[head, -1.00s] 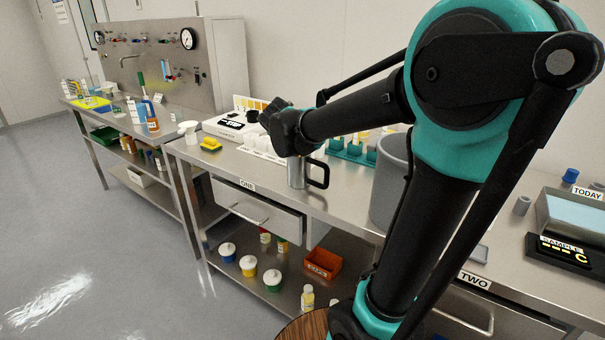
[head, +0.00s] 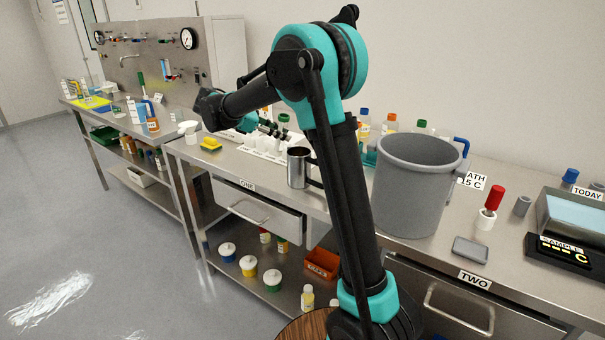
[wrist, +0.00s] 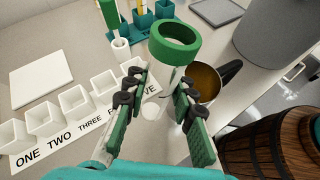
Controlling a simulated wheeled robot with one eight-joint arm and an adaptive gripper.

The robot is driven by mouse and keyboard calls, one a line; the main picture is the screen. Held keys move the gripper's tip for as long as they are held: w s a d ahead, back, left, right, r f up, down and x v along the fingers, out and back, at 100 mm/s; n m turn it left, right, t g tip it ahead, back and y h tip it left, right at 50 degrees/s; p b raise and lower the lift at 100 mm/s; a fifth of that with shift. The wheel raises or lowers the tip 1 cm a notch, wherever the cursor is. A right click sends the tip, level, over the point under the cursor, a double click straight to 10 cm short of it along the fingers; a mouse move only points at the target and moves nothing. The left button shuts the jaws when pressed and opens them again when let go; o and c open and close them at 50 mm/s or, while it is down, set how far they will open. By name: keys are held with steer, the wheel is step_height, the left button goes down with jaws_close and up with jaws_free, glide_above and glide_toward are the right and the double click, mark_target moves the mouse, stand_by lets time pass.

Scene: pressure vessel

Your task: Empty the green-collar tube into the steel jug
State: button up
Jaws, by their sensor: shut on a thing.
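My gripper (wrist: 163,80) is shut on a clear tube with a thick green collar (wrist: 175,42). In the wrist view the tube leans, collar end toward the top; I cannot make out its contents. In the head view my gripper (head: 272,130) is above the bench, left of and higher than the steel jug (head: 298,168). The jug stands upright with a black handle, partly behind my arm. In the wrist view the jug (wrist: 207,82) is just right of the tube, partly hidden by the collar and right finger; its inside looks brown.
White cups (wrist: 75,103) stand in a row on a numbered strip, left of the gripper. A teal rack (wrist: 140,22) with tubes is behind. A large grey bucket (head: 415,185) stands right of the jug. A wooden barrel (wrist: 265,145) shows at lower right.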

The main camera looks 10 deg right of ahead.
steer(key=shift+w+a+f+n+g+h, duration=0.4)
steer(key=shift+n+h, duration=0.3)
steer(key=shift+h, duration=0.2)
steer(key=shift+r, duration=0.1)
steer(key=shift+r, duration=1.5)
